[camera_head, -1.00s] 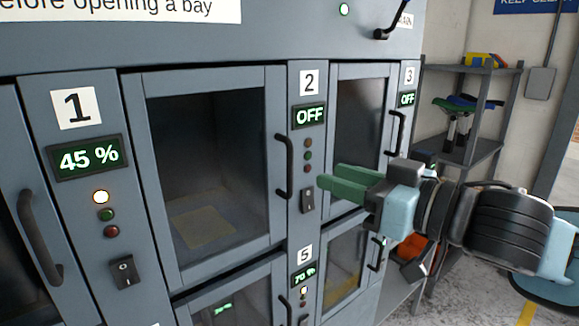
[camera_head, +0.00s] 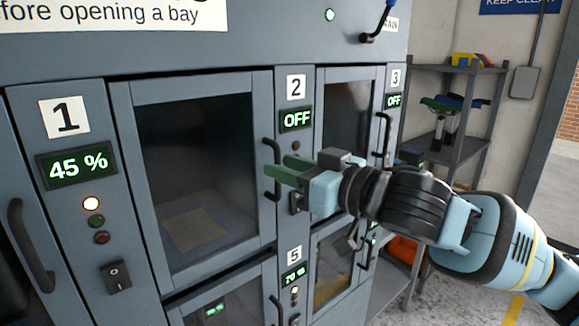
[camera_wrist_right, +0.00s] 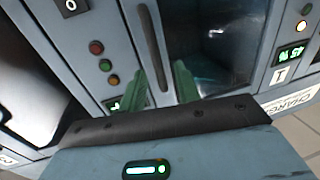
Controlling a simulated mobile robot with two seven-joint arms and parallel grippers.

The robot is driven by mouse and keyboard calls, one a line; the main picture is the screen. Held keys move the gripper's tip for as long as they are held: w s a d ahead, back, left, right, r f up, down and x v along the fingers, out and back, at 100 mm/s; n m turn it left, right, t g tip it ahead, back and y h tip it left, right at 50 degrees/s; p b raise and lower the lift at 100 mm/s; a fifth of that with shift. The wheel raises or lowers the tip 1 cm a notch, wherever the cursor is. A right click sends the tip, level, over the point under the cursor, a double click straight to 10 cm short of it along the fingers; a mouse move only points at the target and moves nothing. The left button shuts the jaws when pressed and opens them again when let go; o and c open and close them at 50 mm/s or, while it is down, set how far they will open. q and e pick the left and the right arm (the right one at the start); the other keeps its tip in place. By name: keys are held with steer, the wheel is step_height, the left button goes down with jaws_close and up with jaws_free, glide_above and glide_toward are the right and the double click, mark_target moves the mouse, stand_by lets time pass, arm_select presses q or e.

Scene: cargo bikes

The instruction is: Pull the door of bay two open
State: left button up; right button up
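The door of bay two (camera_head: 195,270) is a grey frame with a dark window, left of the "2" label (camera_head: 295,87) and its OFF display (camera_head: 296,119). It is shut. Its black upright handle (camera_head: 268,150) is on the door's right edge. My right gripper (camera_head: 275,166), with green fingers, is open at the handle's mid-height. In the right wrist view the handle (camera_wrist_right: 150,40) runs between the two spread fingertips (camera_wrist_right: 160,72). I cannot tell whether either finger touches it. My left gripper is not in view.
Bay one's panel (camera_head: 75,165) reads 45 % on the left. Bay three's handle (camera_head: 383,135) is just right of my gripper. A lower door (camera_head: 225,305) is beneath bay two. A shelf rack (camera_head: 455,150) stands at the right.

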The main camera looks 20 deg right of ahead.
steer(key=shift+c, duration=0.4)
jaws_close()
